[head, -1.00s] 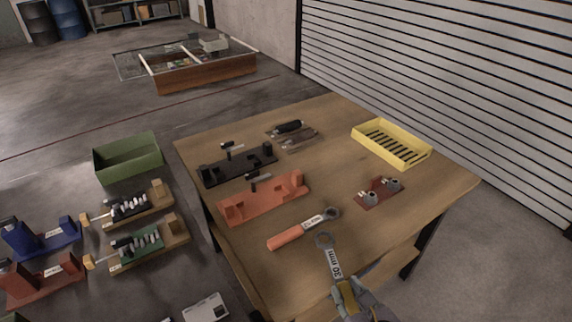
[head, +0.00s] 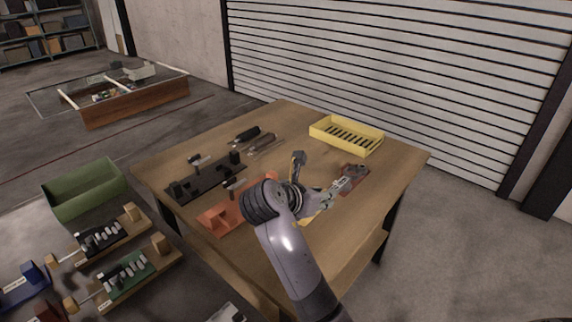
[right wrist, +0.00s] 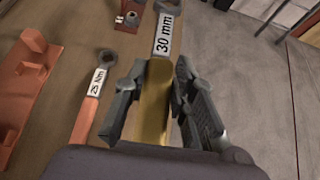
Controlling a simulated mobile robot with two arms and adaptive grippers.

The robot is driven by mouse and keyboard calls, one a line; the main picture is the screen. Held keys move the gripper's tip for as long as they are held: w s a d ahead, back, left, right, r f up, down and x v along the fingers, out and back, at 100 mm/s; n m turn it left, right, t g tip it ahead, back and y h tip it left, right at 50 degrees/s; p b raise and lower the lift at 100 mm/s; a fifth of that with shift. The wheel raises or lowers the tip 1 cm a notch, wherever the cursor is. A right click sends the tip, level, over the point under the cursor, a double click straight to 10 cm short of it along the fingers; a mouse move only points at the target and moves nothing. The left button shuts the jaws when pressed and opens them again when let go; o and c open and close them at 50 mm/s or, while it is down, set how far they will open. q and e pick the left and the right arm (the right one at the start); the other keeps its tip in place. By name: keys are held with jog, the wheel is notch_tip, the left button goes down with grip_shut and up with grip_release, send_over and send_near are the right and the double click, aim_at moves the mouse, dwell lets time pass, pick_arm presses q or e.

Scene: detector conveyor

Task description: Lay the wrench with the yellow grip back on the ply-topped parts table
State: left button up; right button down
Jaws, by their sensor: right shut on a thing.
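The wrench with the yellow grip (right wrist: 155,108) is in my right gripper in the right wrist view, its "30 mm" label beyond the fingers. Its far end is cut off by the frame top. My right gripper (right wrist: 158,100) is shut on the grip, one finger on each side. In the head view my right gripper (head: 322,200) is over the right part of the ply-topped parts table (head: 325,255), largely behind my own arm. I cannot tell whether the wrench touches the table. My left gripper is not in view.
An orange-handled wrench (right wrist: 84,122) lies left of the held one. A red plate with sockets (head: 354,178) is close ahead. A yellow tray (head: 346,136), an orange holder (head: 217,219) and a black holder (head: 205,182) also stand on the table. Its front right area looks clear.

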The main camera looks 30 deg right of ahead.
jog(key=shift+w+a, duration=0.1)
jog(key=shift+a, duration=0.1)
notch_tip(320, 180, down, 15)
jog(key=shift+r+b, duration=0.2)
jog(key=shift+b, duration=0.2)
jog(key=shift+f, duration=0.6)
notch_tip(320, 180, down, 4)
jog(key=shift+r, duration=0.15)
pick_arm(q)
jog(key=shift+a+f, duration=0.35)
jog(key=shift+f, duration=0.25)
pick_arm(e)
jog(key=c, duration=1.8)
grip_release()
jog(key=o, duration=0.5)
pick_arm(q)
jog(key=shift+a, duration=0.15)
